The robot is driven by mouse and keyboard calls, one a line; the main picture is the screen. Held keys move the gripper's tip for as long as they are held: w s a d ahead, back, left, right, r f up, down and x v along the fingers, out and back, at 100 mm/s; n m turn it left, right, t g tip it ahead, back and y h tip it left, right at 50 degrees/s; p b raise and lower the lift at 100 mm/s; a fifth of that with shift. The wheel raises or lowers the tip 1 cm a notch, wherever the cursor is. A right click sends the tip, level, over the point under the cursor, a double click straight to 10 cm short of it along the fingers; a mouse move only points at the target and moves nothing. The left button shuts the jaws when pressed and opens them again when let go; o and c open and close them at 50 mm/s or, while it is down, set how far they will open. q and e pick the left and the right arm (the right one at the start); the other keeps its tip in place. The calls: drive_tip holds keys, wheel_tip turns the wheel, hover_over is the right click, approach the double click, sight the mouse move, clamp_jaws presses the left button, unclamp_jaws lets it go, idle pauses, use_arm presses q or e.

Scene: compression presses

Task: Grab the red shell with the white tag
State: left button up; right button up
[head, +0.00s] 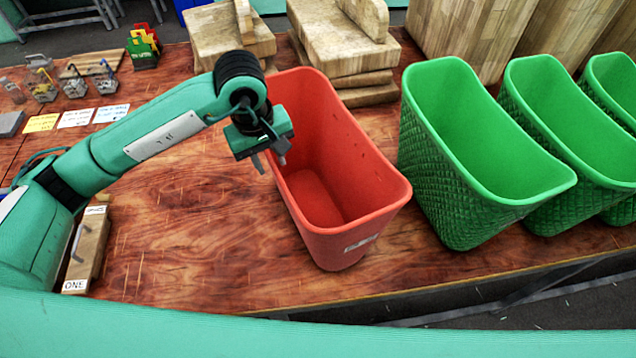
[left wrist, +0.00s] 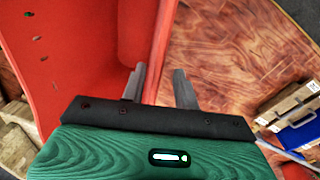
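The red shell (head: 345,150) is an open, tapered bin standing upright on the wooden table. A small white tag (head: 360,243) is on its near outer face. My left gripper (head: 272,162) is at the shell's left wall, at rim height. In the left wrist view, the left gripper's two grey fingers (left wrist: 160,88) are apart, with the edge of the shell's red wall (left wrist: 162,50) between them, closer to the left finger. Bare table shows beside the right finger, so the gripper is not closed on the wall. My right gripper is not in view.
Several green shells (head: 450,150) stand in a row to the right. Stacked wooden blocks (head: 340,45) are behind the red shell. A wooden block marked ONE (head: 88,250) lies at left, near my left arm. Small caddies and cards are at the back left. Table in front-left is clear.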

use_arm(q)
drive_tip(key=f+p, duration=0.1)
drive_tip(key=d+f+p, duration=0.1)
drive_tip(key=f, duration=0.1)
drive_tip(key=f+p, duration=0.1)
drive_tip(key=shift+d+f, duration=0.25)
drive_tip(key=shift+f, duration=0.15)
drive_tip(key=shift+w+f+p, duration=0.1)
drive_tip(key=shift+f+p, duration=0.2)
drive_tip(key=shift+f, duration=0.4)
drive_tip(key=shift+c, duration=0.4)
clamp_jaws()
drive_tip(key=shift+r, duration=0.1)
